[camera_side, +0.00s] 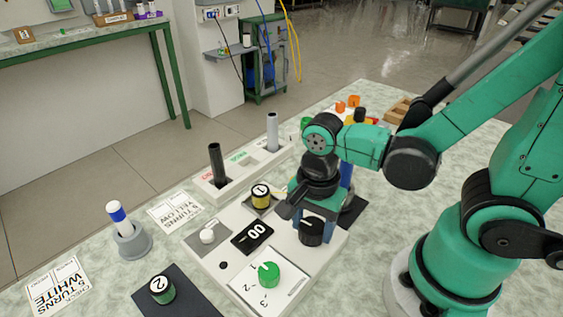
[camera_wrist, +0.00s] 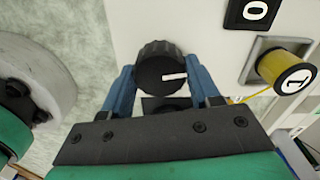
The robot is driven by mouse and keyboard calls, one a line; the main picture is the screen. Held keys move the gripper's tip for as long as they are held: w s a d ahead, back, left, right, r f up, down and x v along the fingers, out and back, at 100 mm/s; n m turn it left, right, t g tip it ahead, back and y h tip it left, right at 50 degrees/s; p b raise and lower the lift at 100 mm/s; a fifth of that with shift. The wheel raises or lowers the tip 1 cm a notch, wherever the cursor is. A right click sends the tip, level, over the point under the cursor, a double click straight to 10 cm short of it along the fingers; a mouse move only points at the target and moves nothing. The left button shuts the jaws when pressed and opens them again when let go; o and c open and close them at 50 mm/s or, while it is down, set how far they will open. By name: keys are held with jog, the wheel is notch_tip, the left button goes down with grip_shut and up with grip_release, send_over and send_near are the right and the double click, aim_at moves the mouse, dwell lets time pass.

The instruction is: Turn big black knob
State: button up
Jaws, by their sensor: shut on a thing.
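The big black knob (camera_side: 312,232) stands on the white panel (camera_side: 209,264). In the wrist view the knob (camera_wrist: 160,62) has a ribbed side and a white pointer line toward the right. My gripper (camera_side: 314,219) is over it, pointing down. Its two blue fingers (camera_wrist: 161,80) are shut on the knob, one on each side.
The panel also bears a green knob (camera_side: 269,274), a counter reading 00 (camera_side: 252,236), a white knob (camera_side: 208,236) and a yellow spool marked 1 (camera_side: 260,195). A green spool marked 2 (camera_side: 162,290) and a blue-white rod (camera_side: 117,214) stand left.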

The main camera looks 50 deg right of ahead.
jog(key=n, duration=1.3)
jog(key=shift+n, duration=0.4)
jog(key=n, duration=1.3)
jog(key=shift+n, duration=0.4)
jog(key=o, duration=1.3)
